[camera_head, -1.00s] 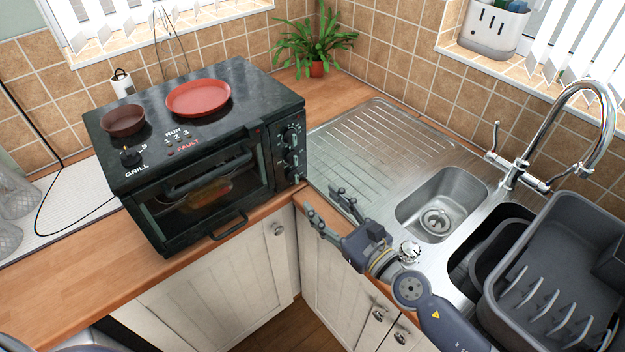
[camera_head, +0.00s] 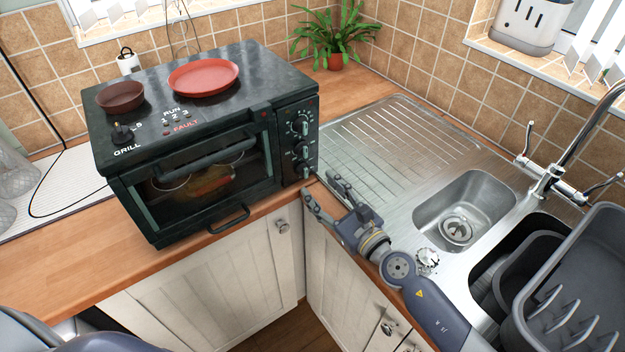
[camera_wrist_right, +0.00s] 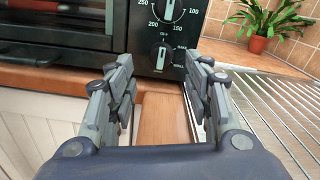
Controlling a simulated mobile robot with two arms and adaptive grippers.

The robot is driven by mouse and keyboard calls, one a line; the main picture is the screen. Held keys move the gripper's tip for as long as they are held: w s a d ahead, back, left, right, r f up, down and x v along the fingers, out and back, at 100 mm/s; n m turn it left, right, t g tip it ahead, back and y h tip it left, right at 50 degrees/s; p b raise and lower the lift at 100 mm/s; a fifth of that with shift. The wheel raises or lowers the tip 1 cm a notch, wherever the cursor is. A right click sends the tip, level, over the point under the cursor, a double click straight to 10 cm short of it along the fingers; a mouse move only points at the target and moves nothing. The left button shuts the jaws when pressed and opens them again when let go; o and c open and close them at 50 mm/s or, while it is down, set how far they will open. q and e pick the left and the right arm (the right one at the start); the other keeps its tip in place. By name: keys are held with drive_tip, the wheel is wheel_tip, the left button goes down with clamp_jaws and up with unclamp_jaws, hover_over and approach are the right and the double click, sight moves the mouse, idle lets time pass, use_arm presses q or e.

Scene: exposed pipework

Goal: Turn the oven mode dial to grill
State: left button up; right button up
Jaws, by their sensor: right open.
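The black oven (camera_head: 215,135) stands on the wooden counter. A small black knob (camera_head: 122,132) sits on its top left, near printed white GRILL lettering (camera_head: 127,150). More dials are stacked on the right end of its front, including an upper dial (camera_head: 300,127) and a lowest dial (camera_head: 303,170). The right wrist view shows a numbered dial (camera_wrist_right: 168,10) and a lower dial (camera_wrist_right: 161,57) ahead between the fingers. My right gripper (camera_head: 320,186) is open and empty, in front of and below these dials, apart from them. My left gripper is out of view.
A brown dish (camera_head: 120,97) and a red plate (camera_head: 203,77) lie on the oven top. The oven door handle (camera_head: 208,155) juts forward. The steel sink (camera_head: 465,210) and a grey dish rack (camera_head: 575,290) are at the right. A potted plant (camera_head: 335,35) stands behind.

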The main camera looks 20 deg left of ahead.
sight(307, 174)
drive_tip(key=shift+b+x, duration=0.35)
drive_tip(key=shift+x, duration=2)
drive_tip(key=shift+d, duration=0.1)
drive_tip(key=shift+c, duration=0.2)
drive_tip(key=c, duration=1)
